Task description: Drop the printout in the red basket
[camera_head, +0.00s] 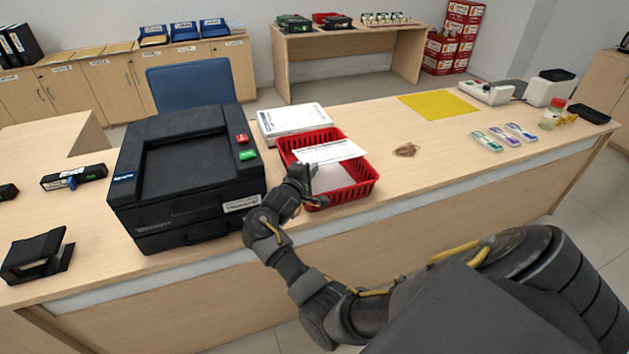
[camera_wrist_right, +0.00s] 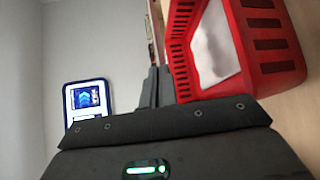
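The red basket (camera_head: 368,187) stands on the counter right of the black printer. It also shows in the wrist view (camera_wrist_right: 270,45). A white printout (camera_head: 332,151) with printed lines lies tilted at the basket, its upper part across the far rim. Another white surface (camera_head: 328,179) shows inside the basket; I cannot tell if it is the same sheet. In the wrist view white paper (camera_wrist_right: 215,45) is inside the basket. My right gripper (camera_head: 308,174) is at the basket's near left side. Its fingers (camera_wrist_right: 156,87) look shut, with no paper visible between them. My left gripper is not in view.
The black printer (camera_head: 185,165) stands close left of my right gripper. A stack of white paper (camera_head: 294,120) lies behind the basket. A brown stain-like patch (camera_head: 406,150) and a yellow mat (camera_head: 438,105) are to the right. The counter between them is mostly clear.

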